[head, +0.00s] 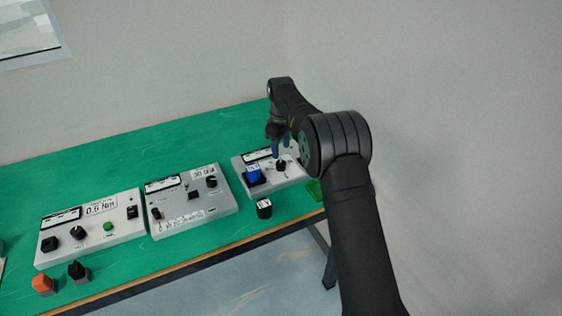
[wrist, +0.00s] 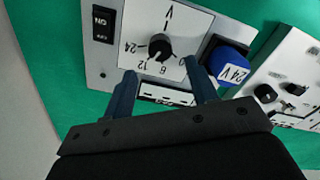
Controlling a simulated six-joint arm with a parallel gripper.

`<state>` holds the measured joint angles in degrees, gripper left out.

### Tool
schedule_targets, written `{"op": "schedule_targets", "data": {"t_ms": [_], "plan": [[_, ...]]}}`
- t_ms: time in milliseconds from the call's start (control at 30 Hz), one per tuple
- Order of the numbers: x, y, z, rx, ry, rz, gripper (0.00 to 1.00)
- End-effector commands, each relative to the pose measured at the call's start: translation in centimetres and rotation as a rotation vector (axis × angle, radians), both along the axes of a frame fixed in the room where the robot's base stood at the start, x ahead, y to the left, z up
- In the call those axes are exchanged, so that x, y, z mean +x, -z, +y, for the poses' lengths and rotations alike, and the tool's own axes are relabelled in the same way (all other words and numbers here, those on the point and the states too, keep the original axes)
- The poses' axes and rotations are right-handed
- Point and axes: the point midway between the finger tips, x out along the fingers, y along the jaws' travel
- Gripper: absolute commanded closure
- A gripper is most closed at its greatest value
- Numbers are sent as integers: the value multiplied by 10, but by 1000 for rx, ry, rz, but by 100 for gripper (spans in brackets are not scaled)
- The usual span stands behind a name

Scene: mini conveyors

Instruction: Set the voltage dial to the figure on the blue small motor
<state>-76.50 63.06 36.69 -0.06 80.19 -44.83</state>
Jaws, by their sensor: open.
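The blue small motor (wrist: 228,60) sits on the right panel beside the dial plate, and its white label reads 24 V. It also shows in the head view (head: 253,174). The voltage dial is a black knob (wrist: 158,48) on a white plate marked V, with 0, 6, 12 and 24 around it, upside down in the wrist view. Which figure its pointer faces is not clear. My gripper (wrist: 160,70) is open and empty, pointing down over the dial's panel. Its fingertips appear on either side of the knob's near side; contact cannot be told.
A black ON switch (wrist: 102,22) is on the same panel. A grey middle panel (head: 195,205) and a left panel (head: 92,235) marked 0.6 Nm stand on the green table. An orange block (head: 43,283) and black blocks (head: 264,209) lie in front.

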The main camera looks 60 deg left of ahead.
Motion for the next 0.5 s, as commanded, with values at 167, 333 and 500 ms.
{"op": "schedule_targets", "data": {"t_ms": [167,333,500], "plan": [[0,37,-1,-2,0,0,47],[0,58,-1,-1,0,-1,47],[0,67,0,1,0,-1,47]]}}
